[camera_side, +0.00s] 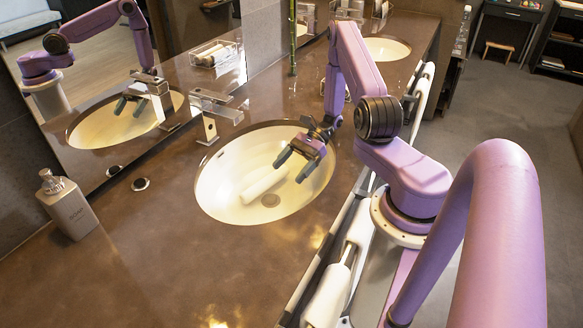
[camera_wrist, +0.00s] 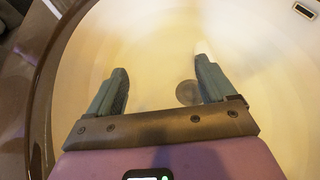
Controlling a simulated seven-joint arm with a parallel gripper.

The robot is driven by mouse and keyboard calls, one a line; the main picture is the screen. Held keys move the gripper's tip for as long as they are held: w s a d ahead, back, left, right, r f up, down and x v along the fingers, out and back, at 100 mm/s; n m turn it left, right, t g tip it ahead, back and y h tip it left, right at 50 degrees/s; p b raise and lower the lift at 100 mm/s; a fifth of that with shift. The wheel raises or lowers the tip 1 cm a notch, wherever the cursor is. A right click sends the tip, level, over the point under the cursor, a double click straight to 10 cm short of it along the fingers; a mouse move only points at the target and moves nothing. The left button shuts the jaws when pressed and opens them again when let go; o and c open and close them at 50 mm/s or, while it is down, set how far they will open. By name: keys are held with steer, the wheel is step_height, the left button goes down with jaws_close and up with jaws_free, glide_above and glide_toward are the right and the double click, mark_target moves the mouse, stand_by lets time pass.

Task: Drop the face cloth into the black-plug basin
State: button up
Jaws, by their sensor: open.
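A white rolled cloth (camera_side: 264,187), seemingly the face cloth, lies in the near oval basin (camera_side: 222,190) beside its round drain plug. The plug (camera_side: 270,201) looks brownish in the side view and dark grey in the wrist view (camera_wrist: 187,92); I cannot tell if it counts as black. My gripper (camera_side: 295,166) is open and empty over the right part of this basin, pointing down into it. In the wrist view the fingers (camera_wrist: 162,85) are wide apart with only basin between them. A pale patch by the right finger may be the roll; it is unclear.
A second basin (camera_side: 385,48) is farther back; its plug is not visible. A square tap (camera_side: 210,118) stands behind the near basin. A soap bottle (camera_side: 68,205) and a small black round fitting (camera_side: 140,184) are at left. The brown counter (camera_side: 180,265) in front is clear.

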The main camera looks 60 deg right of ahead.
steer(key=s+d+r, duration=0.1)
steer(key=d+r, duration=0.3)
steer(key=r, duration=0.5)
steer(key=shift+d, duration=0.2)
stand_by(0.8)
steer(key=s+a+r+n+g+h, duration=0.25)
steer(key=a+n+g+h, duration=0.2)
steer(key=a+n, duration=0.3)
steer(key=s+a+r+n+g+h, duration=0.1)
steer(key=a+r+n+g+h, duration=0.35)
steer(key=a+n, duration=0.35)
steer(key=s+a+r+n+t+h, duration=0.2)
steer(key=s+n, duration=0.4)
steer(key=n, duration=0.3)
steer(key=s+a+r+n+t+h, duration=0.1)
steer(key=s+a+r+n+t, duration=0.2)
steer(key=s+a+n, duration=0.2)
steer(key=shift+s+a+r+n+t+h, duration=0.15)
steer(key=shift+s+r+n+t+h, duration=0.2)
steer(key=shift+s+n, duration=1.2)
